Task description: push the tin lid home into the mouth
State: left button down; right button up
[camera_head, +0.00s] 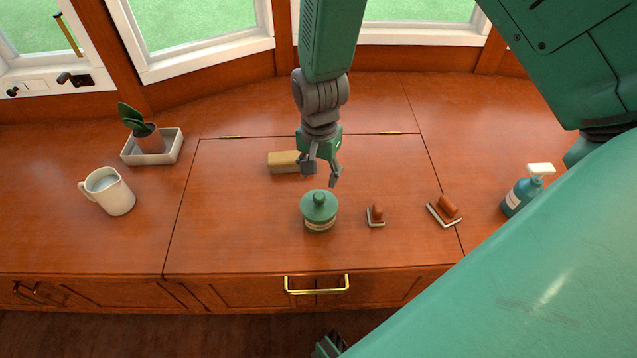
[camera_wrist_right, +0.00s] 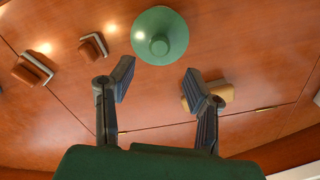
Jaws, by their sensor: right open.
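The tin (camera_head: 320,224) stands upright on the wooden top, with a pale label band around it. Its green lid (camera_head: 317,205), with a round knob, sits over the mouth and also shows in the wrist view (camera_wrist_right: 172,27). Whether the lid is fully seated I cannot tell. My right gripper (camera_head: 321,176) points down, just behind and above the lid, open and empty. In the wrist view its two fingers (camera_wrist_right: 159,77) are spread apart, with the knob beyond their tips and not between them. The tin's body is hidden there under the lid. My left gripper is not in view.
Two brown-handled tools (camera_head: 376,215) (camera_head: 446,208) lie right of the tin; a spray bottle (camera_head: 520,194) stands farther right. A white jug (camera_head: 113,193) and a potted plant (camera_head: 148,137) are left. The top between jug and tin is clear.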

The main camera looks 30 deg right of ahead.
aim_at(319, 195)
jog(key=shift+r, duration=1.55)
jog(key=shift+f, duration=0.1)
jog(key=s+f+n, duration=0.6)
jog(key=s+f, duration=0.1)
jog(key=s, duration=0.4)
jog(key=s+d+f+n, duration=0.1)
jog(key=s+f+n, duration=0.5)
jog(key=s, duration=0.5)
jog(key=shift+s+f+t, duration=0.3)
jog(key=shift+s+f, duration=0.05)
jog(key=shift+f, duration=0.15)
